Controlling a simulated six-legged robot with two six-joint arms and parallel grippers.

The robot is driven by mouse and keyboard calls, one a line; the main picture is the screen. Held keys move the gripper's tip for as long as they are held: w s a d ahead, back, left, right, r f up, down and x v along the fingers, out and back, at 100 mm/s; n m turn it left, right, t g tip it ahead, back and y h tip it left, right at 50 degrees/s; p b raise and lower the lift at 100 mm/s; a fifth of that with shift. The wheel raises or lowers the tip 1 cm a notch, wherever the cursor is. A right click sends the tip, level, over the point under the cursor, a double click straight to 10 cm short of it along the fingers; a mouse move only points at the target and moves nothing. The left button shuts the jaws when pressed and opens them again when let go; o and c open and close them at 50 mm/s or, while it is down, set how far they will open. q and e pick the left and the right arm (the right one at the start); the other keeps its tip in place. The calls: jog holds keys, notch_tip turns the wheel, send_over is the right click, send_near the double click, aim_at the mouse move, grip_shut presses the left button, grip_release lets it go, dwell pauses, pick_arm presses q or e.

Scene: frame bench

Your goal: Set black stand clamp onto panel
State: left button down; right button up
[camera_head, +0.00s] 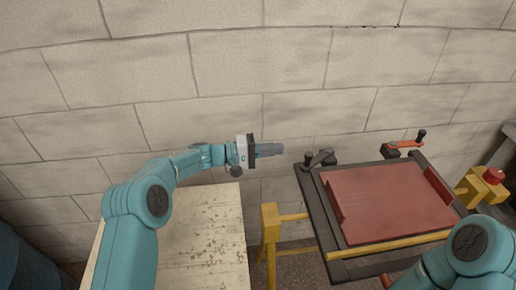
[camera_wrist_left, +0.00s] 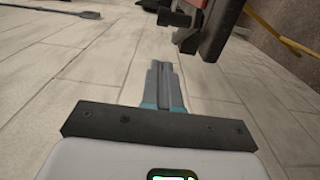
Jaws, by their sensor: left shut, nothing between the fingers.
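The black stand clamp (camera_head: 320,158) sits at the back left corner of a dark frame. In the left wrist view a dark part that looks like this clamp (camera_wrist_left: 174,17) shows at the top, partly cut off. The red panel (camera_head: 390,205) lies flat inside the frame. My left gripper (camera_head: 282,149) is shut and empty, pointing right, a short gap left of the clamp. Its closed fingers (camera_wrist_left: 160,68) also show in the left wrist view, apart from the clamp. My right arm shows at the lower right, but its gripper is out of sight.
The dark frame (camera_head: 316,205) stands on a bench with yellow parts (camera_head: 271,225). An orange-handled clamp (camera_head: 402,145) sits at its back edge. A yellow block with a red top (camera_head: 484,184) is at right. A worn pale table (camera_head: 205,240) is at left. A block wall (camera_head: 230,60) stands behind.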

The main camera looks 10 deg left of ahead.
pick_arm(q)
jog(key=d, duration=0.2)
jog(key=s+d, duration=0.1)
jog(key=d, duration=0.2)
jog(key=shift+s+d+p, duration=0.1)
jog(key=shift+d+p, duration=0.15)
jog(key=shift+p, duration=0.05)
jog(key=shift+s+d, duration=0.1)
